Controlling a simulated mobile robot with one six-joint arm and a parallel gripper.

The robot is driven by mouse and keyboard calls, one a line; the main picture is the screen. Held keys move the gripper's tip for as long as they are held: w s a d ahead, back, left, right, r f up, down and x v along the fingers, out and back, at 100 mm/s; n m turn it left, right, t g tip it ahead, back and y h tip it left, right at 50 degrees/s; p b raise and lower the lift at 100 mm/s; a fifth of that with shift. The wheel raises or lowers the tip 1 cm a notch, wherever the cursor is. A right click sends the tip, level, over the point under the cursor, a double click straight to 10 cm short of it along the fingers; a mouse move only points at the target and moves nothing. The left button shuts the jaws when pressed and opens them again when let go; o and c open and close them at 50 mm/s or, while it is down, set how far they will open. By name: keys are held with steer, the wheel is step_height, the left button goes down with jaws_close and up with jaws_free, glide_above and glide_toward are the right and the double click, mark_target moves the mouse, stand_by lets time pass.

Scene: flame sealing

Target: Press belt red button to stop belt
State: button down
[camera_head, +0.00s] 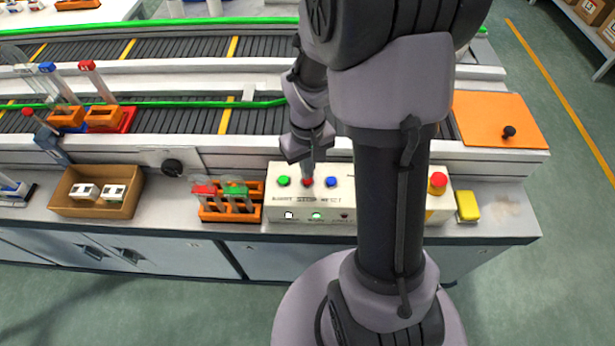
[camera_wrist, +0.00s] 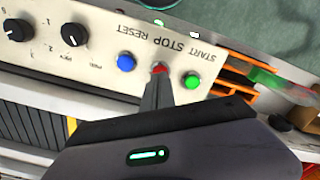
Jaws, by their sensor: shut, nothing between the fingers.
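The control box (camera_head: 285,211) is a cream panel on the counter in front of the belt (camera_head: 180,121). Its red stop button (camera_head: 308,183) sits between a green start button (camera_head: 284,181) and a blue reset button (camera_head: 332,182). My gripper (camera_head: 308,176) is shut and empty, pointing down at the red button. In the wrist view my fingertips (camera_wrist: 159,76) are right at the red button (camera_wrist: 159,68) and partly cover it. I cannot tell whether they touch it or press it in. The green button (camera_wrist: 192,82) and blue button (camera_wrist: 126,62) are clear of the fingers.
A red emergency knob (camera_head: 438,180) stands at the box's right end, beside a yellow block (camera_head: 467,206). An orange rack (camera_head: 217,214) with tubes is close on the left. A cardboard box (camera_head: 64,200) with small parts is farther left. An orange panel (camera_head: 497,118) lies behind right.

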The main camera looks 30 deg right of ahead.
steer(key=shift+f+b, duration=0.75)
steer(key=shift+f, duration=0.2)
stand_by(0.3)
step_height(320, 180, up, 8)
steer(key=p, duration=0.7)
steer(key=s+a+r+m+t+y+b, duration=0.1)
steer(key=s+a+r+t, duration=0.2)
steer(key=s+a+r, duration=0.2)
steer(key=s+a+r+m+t+y+b, duration=0.1)
steer(key=s+a+r+m+t, duration=0.1)
steer(key=s+a+r, duration=0.4)
steer(key=a+r, duration=0.3)
steer(key=r, duration=0.4)
steer(key=shift+s+a+r+m+t, duration=0.2)
steer(key=shift+a+r+m+t, duration=0.1)
steer(key=shift+t, duration=0.1)
